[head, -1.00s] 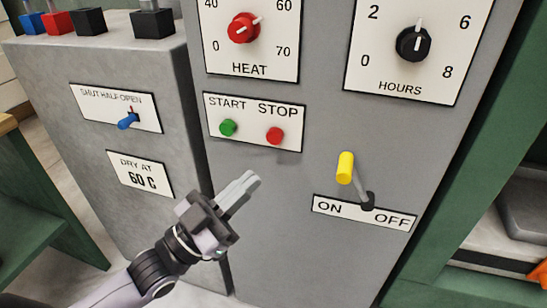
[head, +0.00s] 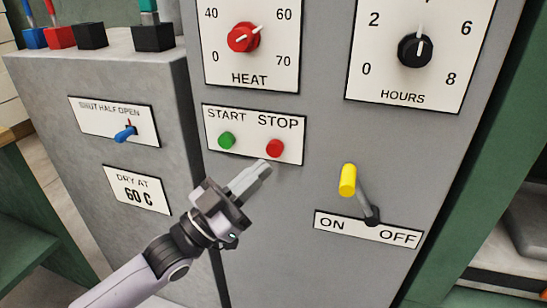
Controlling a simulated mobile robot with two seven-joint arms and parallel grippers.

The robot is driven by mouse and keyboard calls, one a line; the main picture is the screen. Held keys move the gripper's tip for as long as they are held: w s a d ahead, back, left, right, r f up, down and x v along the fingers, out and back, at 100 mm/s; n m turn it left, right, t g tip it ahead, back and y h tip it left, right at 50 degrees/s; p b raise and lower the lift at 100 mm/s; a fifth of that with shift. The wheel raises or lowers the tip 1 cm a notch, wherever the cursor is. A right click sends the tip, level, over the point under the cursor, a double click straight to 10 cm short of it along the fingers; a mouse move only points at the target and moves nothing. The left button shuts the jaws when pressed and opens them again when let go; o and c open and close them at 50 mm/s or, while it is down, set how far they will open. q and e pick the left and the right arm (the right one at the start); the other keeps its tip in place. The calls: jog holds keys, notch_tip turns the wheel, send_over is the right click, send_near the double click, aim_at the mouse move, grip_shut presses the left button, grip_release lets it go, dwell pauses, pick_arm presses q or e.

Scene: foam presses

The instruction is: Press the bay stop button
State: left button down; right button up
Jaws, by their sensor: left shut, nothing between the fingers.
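The red stop button (head: 275,148) sits under the word STOP on a white plate (head: 252,134) on the grey cabinet front. The green start button (head: 226,140) is to its left on the same plate. My left gripper (head: 266,167) is shut and empty, its fingertips pointing up and right. The tips appear just below the stop button, near the plate's lower edge. I cannot tell how far they are from the panel, but the button shows uncovered. My right gripper is not in view.
A yellow-handled ON/OFF lever (head: 348,180) stands out to the right of the buttons. Above are a red heat knob (head: 243,38) and a black hours knob (head: 414,50). A blue lever (head: 125,133) is on the grey block at left, with several coloured blocks on top.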

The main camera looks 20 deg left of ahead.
aim_at(275, 148)
pick_arm(q)
jog(key=w, duration=0.3)
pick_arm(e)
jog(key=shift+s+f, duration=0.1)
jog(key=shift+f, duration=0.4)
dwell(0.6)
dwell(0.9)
pick_arm(q)
jog(key=shift+w+d, duration=0.1)
jog(key=shift+w, duration=0.3)
jog(key=shift+w+b, duration=0.4)
jog(key=shift+w, duration=0.15)
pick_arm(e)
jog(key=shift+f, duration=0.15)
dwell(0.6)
pick_arm(q)
jog(key=shift+s, duration=0.1)
jog(key=shift+s+p, duration=0.6)
jog(key=shift+s, duration=0.25)
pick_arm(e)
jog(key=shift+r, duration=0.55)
